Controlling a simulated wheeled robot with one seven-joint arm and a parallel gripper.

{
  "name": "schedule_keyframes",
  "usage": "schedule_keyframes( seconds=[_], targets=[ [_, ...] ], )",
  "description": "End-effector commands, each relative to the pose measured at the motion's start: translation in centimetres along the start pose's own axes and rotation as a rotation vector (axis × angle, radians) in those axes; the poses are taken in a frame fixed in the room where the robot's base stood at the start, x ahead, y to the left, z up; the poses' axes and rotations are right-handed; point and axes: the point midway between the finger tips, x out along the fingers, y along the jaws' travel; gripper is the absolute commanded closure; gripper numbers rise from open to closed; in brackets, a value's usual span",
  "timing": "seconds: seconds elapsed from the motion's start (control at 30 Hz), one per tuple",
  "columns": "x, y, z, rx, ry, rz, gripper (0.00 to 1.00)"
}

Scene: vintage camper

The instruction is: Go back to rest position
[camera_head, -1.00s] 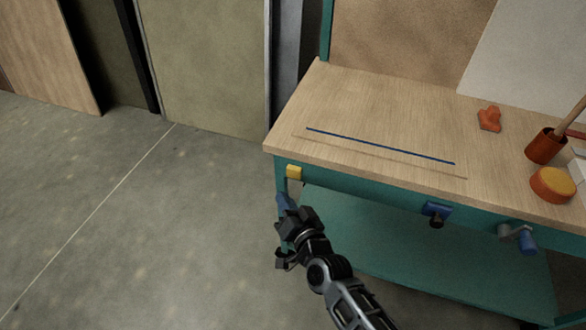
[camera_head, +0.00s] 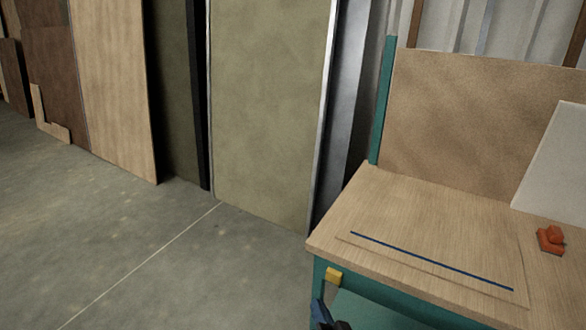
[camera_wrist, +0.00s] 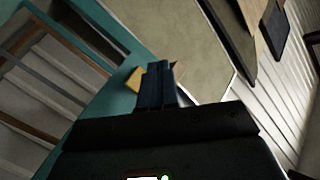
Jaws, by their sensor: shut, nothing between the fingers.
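My gripper (camera_wrist: 158,72) shows in the wrist view with its dark blue fingers together and nothing between them. In the head view only the tip of my gripper (camera_head: 319,312) shows at the bottom edge. It is beside the teal leg of the workbench (camera_head: 440,222), below the bench's front left corner. A yellow block (camera_head: 333,275) on the bench's front edge is just above it; the yellow block (camera_wrist: 134,78) also shows left of the fingers in the wrist view.
A thin blue strip (camera_head: 430,260) and an orange object (camera_head: 550,240) lie on the benchtop. Tall panels (camera_head: 265,110) stand behind and left of the bench. The concrete floor (camera_head: 130,240) on the left is clear.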

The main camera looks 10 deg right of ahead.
Motion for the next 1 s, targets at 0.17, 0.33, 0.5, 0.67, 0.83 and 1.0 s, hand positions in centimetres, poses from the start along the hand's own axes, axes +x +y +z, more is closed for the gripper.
schedule_keyframes(
  seconds=[0.17, 0.33, 0.5, 0.67, 0.83, 1.0],
  targets=[
    [-4.0, 1.1, 0.8, -0.028, -0.002, 0.020, 1.00],
    [-11.6, 2.4, 1.2, -0.094, -0.003, 0.052, 1.00],
    [-19.2, 2.8, 0.3, -0.172, -0.004, 0.086, 1.00],
    [-26.0, 2.4, -1.3, -0.251, -0.009, 0.116, 1.00],
    [-32.7, 1.3, -4.0, -0.342, -0.019, 0.146, 1.00],
    [-38.5, -0.6, -7.5, -0.441, -0.036, 0.170, 1.00]
  ],
)
